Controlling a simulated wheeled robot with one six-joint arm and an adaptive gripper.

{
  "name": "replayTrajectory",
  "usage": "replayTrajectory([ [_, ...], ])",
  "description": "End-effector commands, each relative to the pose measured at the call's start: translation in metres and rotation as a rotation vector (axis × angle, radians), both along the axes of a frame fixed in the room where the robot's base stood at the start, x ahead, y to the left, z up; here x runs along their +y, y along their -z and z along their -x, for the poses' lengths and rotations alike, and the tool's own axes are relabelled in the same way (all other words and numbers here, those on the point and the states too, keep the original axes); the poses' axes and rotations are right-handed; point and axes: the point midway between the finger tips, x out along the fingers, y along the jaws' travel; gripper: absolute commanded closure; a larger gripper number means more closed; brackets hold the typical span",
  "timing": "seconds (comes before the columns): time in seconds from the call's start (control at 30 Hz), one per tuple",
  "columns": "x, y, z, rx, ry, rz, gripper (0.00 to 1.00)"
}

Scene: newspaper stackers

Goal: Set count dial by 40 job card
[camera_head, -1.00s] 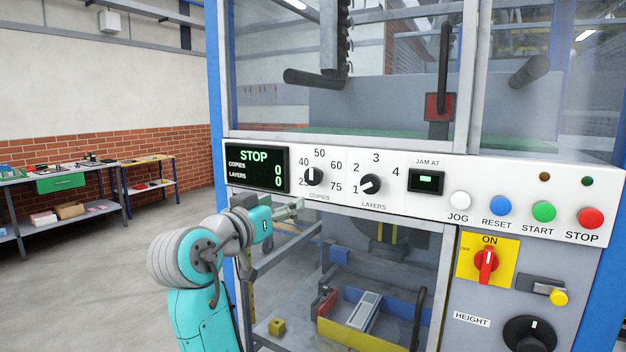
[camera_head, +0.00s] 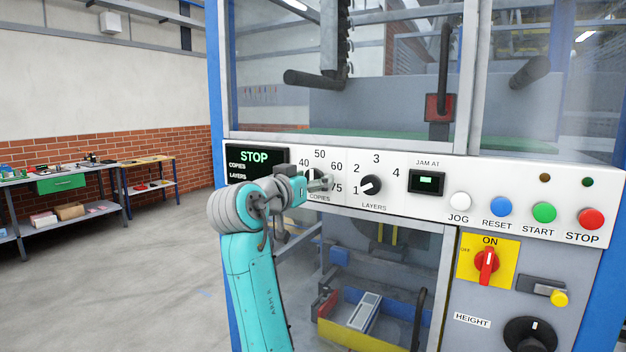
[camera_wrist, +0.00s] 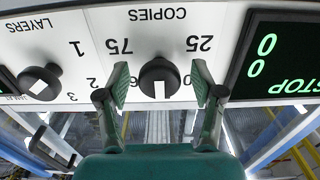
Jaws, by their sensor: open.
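The black COPIES dial (camera_head: 313,174) sits on the white control panel, with numbers from 25 to 75 around it. Its lower part is hidden by my gripper in the head view. In the wrist view, which is upside down, the COPIES dial (camera_wrist: 159,78) stands between the fingers, its white mark on the lower side of the picture. My gripper (camera_wrist: 160,88) is open, one finger on each side of the dial, with a gap on both sides. My gripper (camera_head: 326,183) also shows at the panel in the head view. No job card is clearly visible.
The LAYERS dial (camera_head: 370,185) is to the right, its mark towards 1. JOG, RESET (camera_head: 500,206), START and STOP buttons line the panel's right. A red ON switch (camera_head: 487,265) is below.

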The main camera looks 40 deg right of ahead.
Motion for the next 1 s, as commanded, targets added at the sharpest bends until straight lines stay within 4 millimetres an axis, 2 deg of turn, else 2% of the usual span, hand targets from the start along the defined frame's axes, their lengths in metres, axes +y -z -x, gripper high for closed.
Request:
replayTrajectory([
  [0.37,-0.0058,-0.0004,-0.002,-0.001,-0.001,0.001,0.33],
  [0.47,-0.0057,-0.0004,-0.0021,-0.001,-0.001,0.001,0.53],
  [0.6,-0.0057,-0.0003,-0.002,-0.001,-0.001,0.001,0.88],
  [0.63,-0.0057,-0.0003,-0.002,-0.001,-0.001,0.001,0.92],
  [1.0,-0.0057,-0.0003,-0.002,0.046,-0.001,0.018,0.93],
])
